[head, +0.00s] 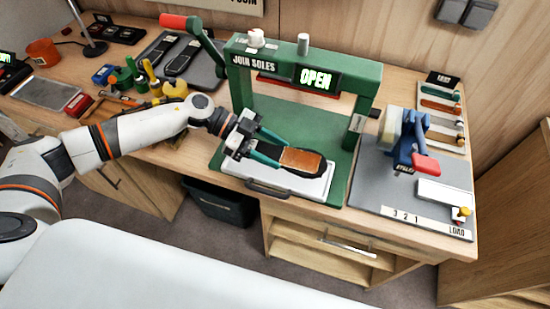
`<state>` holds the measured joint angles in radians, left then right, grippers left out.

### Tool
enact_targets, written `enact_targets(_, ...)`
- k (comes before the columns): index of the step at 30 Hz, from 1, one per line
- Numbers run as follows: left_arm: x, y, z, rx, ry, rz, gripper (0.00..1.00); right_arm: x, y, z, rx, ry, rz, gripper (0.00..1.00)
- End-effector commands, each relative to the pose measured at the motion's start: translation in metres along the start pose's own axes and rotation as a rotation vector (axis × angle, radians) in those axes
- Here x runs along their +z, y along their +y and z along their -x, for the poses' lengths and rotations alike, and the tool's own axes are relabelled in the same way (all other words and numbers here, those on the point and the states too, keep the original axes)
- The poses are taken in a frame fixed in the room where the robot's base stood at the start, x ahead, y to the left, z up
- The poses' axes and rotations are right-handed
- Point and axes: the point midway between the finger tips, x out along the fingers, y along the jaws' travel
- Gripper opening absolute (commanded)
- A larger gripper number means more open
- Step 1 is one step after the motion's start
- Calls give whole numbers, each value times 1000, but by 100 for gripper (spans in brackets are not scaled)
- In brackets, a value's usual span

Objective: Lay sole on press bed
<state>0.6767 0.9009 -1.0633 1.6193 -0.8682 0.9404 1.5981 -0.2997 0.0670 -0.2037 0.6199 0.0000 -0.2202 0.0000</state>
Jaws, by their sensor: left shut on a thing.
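The green press (371,82) stands on the bench, and its display reads OPEN. Its pale press bed (309,189) lies low at the front between the posts. My left gripper (277,149) reaches in from the left over the bed, its teal fingers shut on the near end of a sole (303,161). The sole is dark with a brown-orange patch and points right. It is over the bed; I cannot tell whether it touches it. The finger contact is partly hidden. My right gripper is out of view.
A red-handled lever (174,21) rises at the press's left. To the right, a blue clamp (405,145) with a red block stands on a grey board (372,187). Dark soles (183,57) lie on a grey tray at left. A dark bin (222,207) stands below.

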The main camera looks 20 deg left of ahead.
Motion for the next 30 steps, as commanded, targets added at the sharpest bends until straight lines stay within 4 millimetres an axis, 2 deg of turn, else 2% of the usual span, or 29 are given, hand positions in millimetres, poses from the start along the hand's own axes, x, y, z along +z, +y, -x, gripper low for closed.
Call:
enact_targets(9, -34, 0, -15, -1, -1, 1, 21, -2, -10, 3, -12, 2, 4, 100)
enact_targets(20, -38, 0, -16, -1, -1, 0, 21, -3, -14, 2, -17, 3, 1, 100)
enact_targets(21, -38, 0, -16, -1, 0, 0, 55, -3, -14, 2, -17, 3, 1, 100)
enact_targets(22, -38, 0, -16, -1, 0, 0, 59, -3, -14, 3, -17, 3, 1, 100)
enact_targets(30, -37, 0, -16, 0, 0, 0, 60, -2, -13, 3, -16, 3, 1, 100)
